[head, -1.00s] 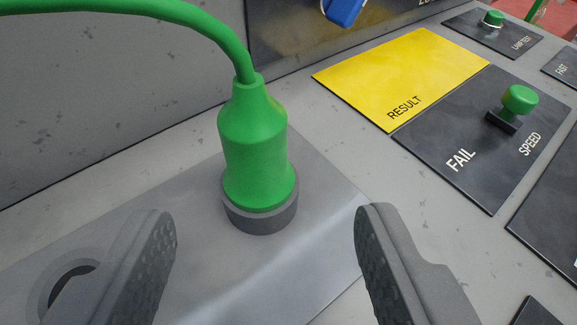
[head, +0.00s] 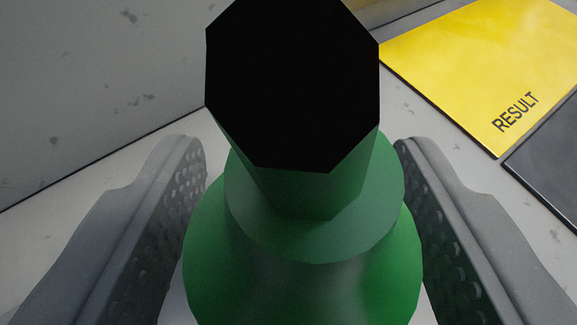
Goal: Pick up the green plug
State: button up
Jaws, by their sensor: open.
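The green plug (head: 315,240) fills the middle of the head view, very close to the camera. Its narrow top end is cut off by the view and shows as a black, many-sided opening. My gripper (head: 300,150) is open, with one grey, dimpled finger to the left of the plug and the other to the right. The plug stands between the fingers. I cannot tell whether either finger touches it. The plug's base and its socket are hidden below the plug body.
A yellow panel marked RESULT (head: 480,65) lies at the upper right, with a dark panel (head: 550,150) beside it. A grey wall (head: 90,90) rises behind on the left. Some bare grey panel surface (head: 440,120) shows right of the plug.

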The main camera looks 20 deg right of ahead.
jog(key=shift+w+d, duration=0.1)
jog(key=shift+w, duration=0.25)
jog(key=c, duration=1.1)
